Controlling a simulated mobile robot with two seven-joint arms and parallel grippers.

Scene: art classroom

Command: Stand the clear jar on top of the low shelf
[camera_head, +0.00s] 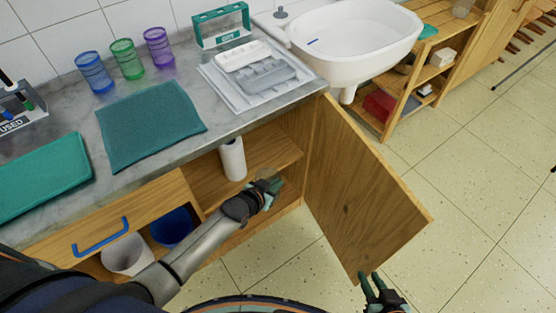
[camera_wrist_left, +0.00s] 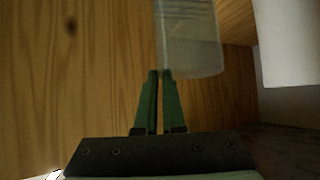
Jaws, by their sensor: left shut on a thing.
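The clear jar (camera_wrist_left: 190,40) shows in the left wrist view, see-through with a rounded end, inside the open cabinet. My left gripper (camera_wrist_left: 158,75) is shut on the jar's edge, its green fingers close together. In the head view my left gripper (camera_head: 272,185) is inside the cabinet, and the jar there is small and hard to make out. A low wooden shelf (camera_head: 402,92) stands at the upper right beyond the sink. My right gripper (camera_head: 372,282) is open and empty over the floor, below the cabinet door.
The open cabinet door (camera_head: 365,190) stands between my left gripper and the low shelf. A white roll (camera_head: 232,160) stands close to the left gripper. The white sink (camera_head: 350,35) juts out nearby. Floor (camera_head: 480,180) is clear at the right. A teal item (camera_head: 428,31) lies on the shelf.

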